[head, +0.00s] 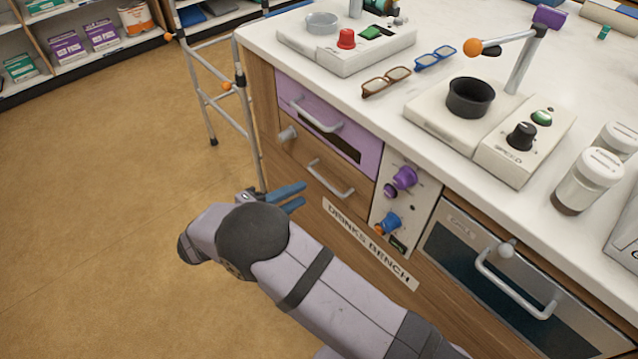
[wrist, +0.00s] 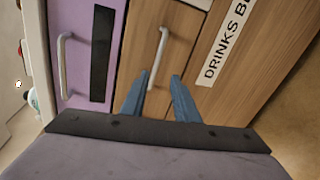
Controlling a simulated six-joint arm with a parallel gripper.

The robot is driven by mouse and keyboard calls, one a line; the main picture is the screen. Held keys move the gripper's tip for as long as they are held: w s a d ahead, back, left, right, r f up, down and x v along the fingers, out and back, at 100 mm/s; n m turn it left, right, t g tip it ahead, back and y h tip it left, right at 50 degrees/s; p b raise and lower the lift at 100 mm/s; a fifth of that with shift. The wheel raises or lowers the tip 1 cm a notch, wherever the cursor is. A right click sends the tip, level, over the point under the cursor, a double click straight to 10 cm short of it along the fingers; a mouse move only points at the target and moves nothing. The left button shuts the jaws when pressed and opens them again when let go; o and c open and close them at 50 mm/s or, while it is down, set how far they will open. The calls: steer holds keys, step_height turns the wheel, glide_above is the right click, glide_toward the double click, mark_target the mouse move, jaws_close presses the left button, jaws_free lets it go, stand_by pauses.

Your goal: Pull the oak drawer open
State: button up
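The oak drawer (head: 302,152) sits under a purple drawer in the front of the bench and looks shut. Its pale bar handle (head: 331,181) shows in the head view and also in the wrist view (wrist: 157,58). My gripper (head: 302,196) has blue fingers and is in front of the bench, just left of the handle in the head view. In the wrist view my gripper (wrist: 160,82) is open, its two fingers apart with nothing between them. The handle's lower end appears between or just beyond the fingertips; I cannot tell whether they touch.
The purple drawer (head: 318,121) with its own handle is directly above. A panel with knobs (head: 404,205) and an oven-like door (head: 505,275) lie to the right. A walking frame (head: 222,95) stands on the left. The floor (head: 110,220) at left is clear.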

steer(key=shift+s+d+r+m, duration=0.15)
steer(key=shift+d+r+m, duration=0.2)
steer(key=shift+m, duration=0.55)
steer(key=x, duration=0.7)
steer(key=shift+d, duration=0.1)
jaws_close()
